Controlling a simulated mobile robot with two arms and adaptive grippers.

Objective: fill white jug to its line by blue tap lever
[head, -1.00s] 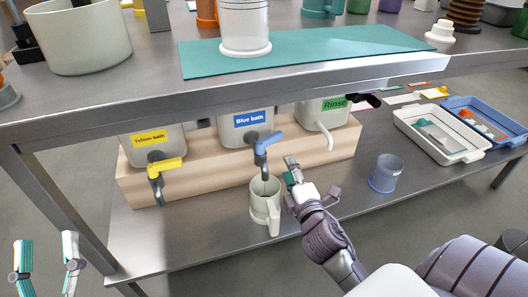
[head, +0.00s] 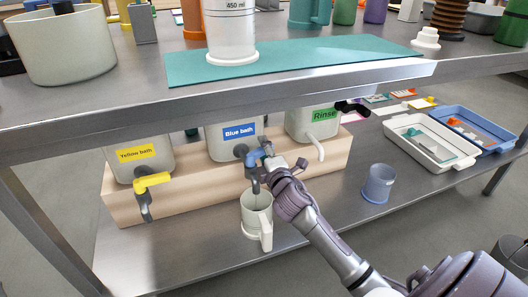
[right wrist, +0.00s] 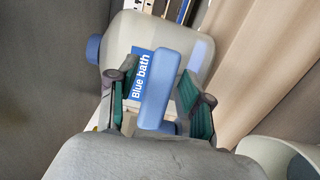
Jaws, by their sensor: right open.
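The white jug (head: 252,222) stands upright on the lower shelf, under the spout of the blue tap; its level line and any liquid inside cannot be made out. The blue tap lever (head: 254,157) is on the front of the Blue bath container (head: 222,146). My right gripper (head: 266,155) is at the lever, partly covering it in the head view. In the right wrist view the lever (right wrist: 158,85) stands between the two open fingers with their green pads, with a visible gap on the left side; contact on the right is unclear. My left gripper is out of view.
A clear bluish cup (head: 379,184) stands on the shelf to the right. The upper table edge (head: 240,100) overhangs the containers.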

